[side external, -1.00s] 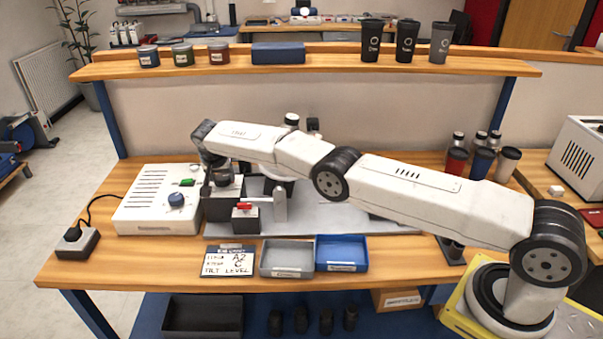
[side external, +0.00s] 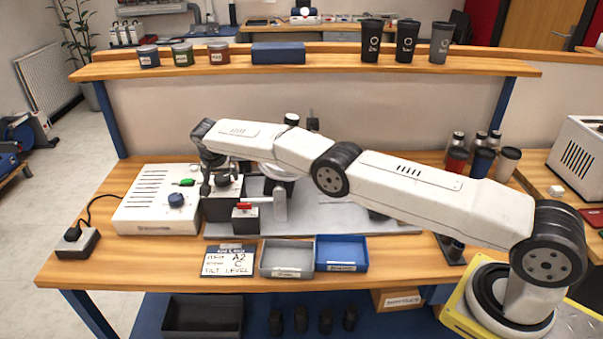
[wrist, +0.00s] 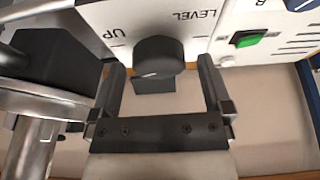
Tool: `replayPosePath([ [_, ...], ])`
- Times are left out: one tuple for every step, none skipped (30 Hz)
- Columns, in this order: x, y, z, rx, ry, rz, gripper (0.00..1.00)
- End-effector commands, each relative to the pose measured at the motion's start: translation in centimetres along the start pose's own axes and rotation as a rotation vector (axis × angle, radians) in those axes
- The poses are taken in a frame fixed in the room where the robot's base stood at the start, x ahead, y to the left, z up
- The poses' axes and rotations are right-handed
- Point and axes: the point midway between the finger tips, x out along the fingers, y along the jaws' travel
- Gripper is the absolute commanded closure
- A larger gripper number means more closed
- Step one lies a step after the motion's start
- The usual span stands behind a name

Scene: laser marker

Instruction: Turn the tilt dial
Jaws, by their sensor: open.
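The tilt dial (wrist: 158,57) is a dark round knob with a light pointer line, on a white panel marked UP and LEVEL. In the wrist view, my gripper (wrist: 160,75) is open, with one finger on each side of the dial and visible gaps between fingers and dial. I cannot tell how deep the fingers reach along it. In the side view, my gripper (side external: 211,183) hangs at the white panel (side external: 230,188), right of the control box. The dial cannot be made out clearly there.
The white control box (side external: 150,195) carries a blue knob (side external: 176,199) and a green switch (side external: 187,182). A card reading TILT LEVEL (side external: 228,262), a grey tray (side external: 286,272) and a blue tray (side external: 341,267) lie in front.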

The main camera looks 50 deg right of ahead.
Motion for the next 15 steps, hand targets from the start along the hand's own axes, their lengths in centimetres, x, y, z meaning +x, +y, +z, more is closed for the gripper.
replayPosePath([
  [-0.3, -0.1, -0.1, 0.000, 0.001, -0.001, 0.00],
  [-0.4, -0.1, -0.1, 0.000, 0.001, -0.001, 0.00],
  [-0.5, -0.1, -0.1, 0.000, 0.001, 0.000, 0.00],
  [-0.6, -0.1, 0.0, 0.000, 0.000, 0.000, 0.00],
  [-0.8, -0.1, -0.1, 0.000, 0.001, 0.000, 0.00],
  [-0.9, -0.1, -0.1, 0.000, 0.000, 0.000, 0.00],
  [-1.1, -0.1, -0.1, 0.000, 0.000, 0.000, 0.00],
  [-1.2, -0.1, -0.1, 0.000, 0.001, -0.001, 0.00],
  [-1.4, -0.1, -0.1, -0.001, 0.001, -0.001, 0.00],
  [-1.5, 0.0, 0.0, -0.001, 0.000, 0.000, 0.00],
  [-1.6, 0.0, 0.0, -0.001, 0.000, 0.000, 0.00],
  [-1.9, 0.0, 0.0, -0.001, 0.000, 0.000, 0.00],
  [-2.0, 0.0, 0.0, -0.001, 0.000, 0.000, 0.00],
  [-2.1, 0.0, 0.0, -0.001, 0.000, -0.001, 0.00],
  [-2.3, 0.1, 0.0, 0.000, 0.000, -0.001, 0.00],
])
